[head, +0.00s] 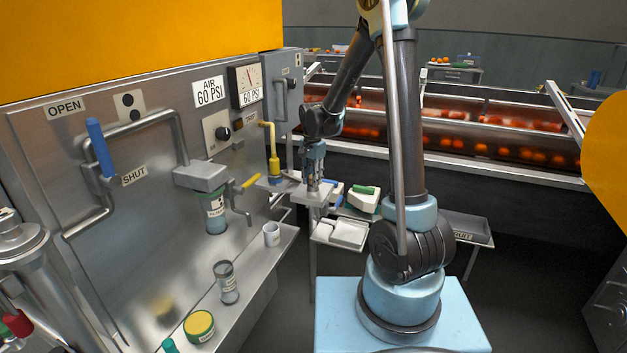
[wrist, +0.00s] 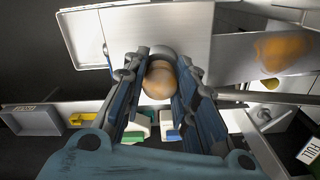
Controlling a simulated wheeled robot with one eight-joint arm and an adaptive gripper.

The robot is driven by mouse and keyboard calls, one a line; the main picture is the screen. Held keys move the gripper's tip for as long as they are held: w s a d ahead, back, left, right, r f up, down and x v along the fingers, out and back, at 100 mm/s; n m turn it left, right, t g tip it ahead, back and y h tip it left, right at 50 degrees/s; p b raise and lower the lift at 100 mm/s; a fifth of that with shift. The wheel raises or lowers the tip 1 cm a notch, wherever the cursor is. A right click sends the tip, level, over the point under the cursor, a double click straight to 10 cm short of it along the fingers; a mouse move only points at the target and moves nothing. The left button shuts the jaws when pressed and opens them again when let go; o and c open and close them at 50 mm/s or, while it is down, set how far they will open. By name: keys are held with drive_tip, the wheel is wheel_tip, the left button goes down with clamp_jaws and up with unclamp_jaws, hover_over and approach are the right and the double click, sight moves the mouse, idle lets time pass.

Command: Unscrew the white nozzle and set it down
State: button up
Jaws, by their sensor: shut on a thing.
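My gripper (head: 314,184) points down over a small metal shelf (head: 288,187) at the right end of the steel panel. In the wrist view my gripper (wrist: 160,82) has its two dark blue fingers on either side of a rounded, pale tan piece, which I take to be the white nozzle (wrist: 159,80). The fingers are shut on it. It looks tan here rather than clean white, and its lower part is hidden. In the head view the fingers hide it. I cannot tell whether it is still on its thread.
White trays (head: 341,233) and a box with a green top (head: 364,197) lie below and right. A labelled grey tray (head: 466,228) stands farther right.

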drive_tip(key=shift+n, duration=0.9)
drive_tip(key=shift+n, duration=0.8)
drive_tip(key=shift+n, duration=0.9)
drive_tip(key=o, duration=0.6)
drive_tip(key=shift+c, duration=0.2)
